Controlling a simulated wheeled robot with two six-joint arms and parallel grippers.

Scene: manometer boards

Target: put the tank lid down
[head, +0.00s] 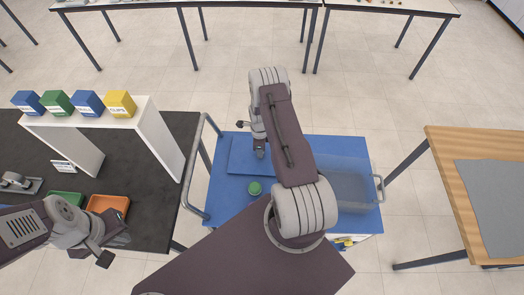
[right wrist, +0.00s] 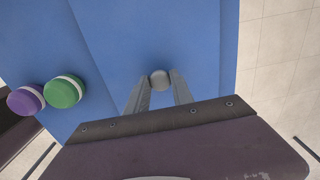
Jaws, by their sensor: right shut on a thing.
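The tank lid (head: 240,165) is a flat blue plate at the left part of the blue cart top, partly hidden by my right arm in the head view. In the right wrist view the lid (right wrist: 130,40) has a round grey knob (right wrist: 159,80). My right gripper (right wrist: 157,92) is shut on this knob. I cannot tell whether the lid rests on the cart top or hangs just above it. The clear tank (head: 350,188) stands on the right part of the cart. My left gripper (head: 94,254) is by the orange tray; its jaw gap is unclear.
A green round piece (head: 255,188) and a purple one (right wrist: 25,99) stand close beside the lid. The cart has a metal rail (head: 192,190) on its left. A black bench with an orange tray (head: 108,205) is at left, a wooden table (head: 445,150) at right.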

